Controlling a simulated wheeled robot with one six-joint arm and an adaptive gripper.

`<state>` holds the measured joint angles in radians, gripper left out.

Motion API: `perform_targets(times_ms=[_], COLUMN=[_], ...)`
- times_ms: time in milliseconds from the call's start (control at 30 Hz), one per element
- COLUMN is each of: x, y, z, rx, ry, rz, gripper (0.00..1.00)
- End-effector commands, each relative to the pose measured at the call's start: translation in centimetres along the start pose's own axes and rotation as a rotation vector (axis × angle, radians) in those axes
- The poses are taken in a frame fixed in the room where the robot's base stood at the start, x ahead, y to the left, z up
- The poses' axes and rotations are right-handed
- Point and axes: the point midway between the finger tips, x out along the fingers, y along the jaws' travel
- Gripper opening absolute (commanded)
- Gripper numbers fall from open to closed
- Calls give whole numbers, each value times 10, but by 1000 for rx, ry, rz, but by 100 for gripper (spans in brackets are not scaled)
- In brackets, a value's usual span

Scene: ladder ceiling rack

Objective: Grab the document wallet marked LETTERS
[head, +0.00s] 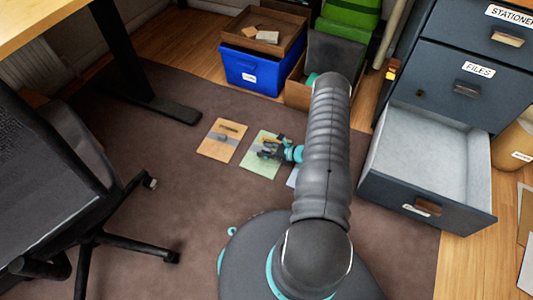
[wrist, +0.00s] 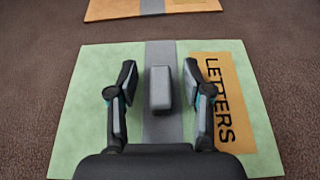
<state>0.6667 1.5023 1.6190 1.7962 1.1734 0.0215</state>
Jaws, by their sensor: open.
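The green document wallet (wrist: 75,115) marked LETTERS lies flat on the brown carpet in the wrist view. It has a grey band down its middle, a raised grey block (wrist: 160,90) on the band, and an orange label (wrist: 235,85) at its right. The wallet also shows in the head view (head: 252,161), partly covered by my gripper (head: 268,150). In the wrist view my gripper (wrist: 158,85) is open over the wallet, its two fingers on either side of the grey block. A gap shows between each finger and the block; whether the fingertips touch the wallet I cannot tell.
An orange wallet (head: 221,139) lies left of the green one, and a pale blue item (head: 292,177) is partly hidden by my arm. A blue bin (head: 252,73), an open drawer (head: 425,165) and an office chair (head: 80,180) stand around the carpet.

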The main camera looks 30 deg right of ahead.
Motion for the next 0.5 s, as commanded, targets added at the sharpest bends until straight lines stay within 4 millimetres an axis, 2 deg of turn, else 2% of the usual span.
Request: perform_targets(times_ms=[200, 233, 400, 433, 500], x=[1, 1, 1, 1, 1], y=[0, 0, 0, 0, 0], z=[0, 0, 0, 0, 0], rx=[0, 0, 0, 0, 0], ry=[0, 0, 0, 0, 0], rz=[-1, -1, -1, -1, -1], gripper=[50, 48, 5, 0, 0])
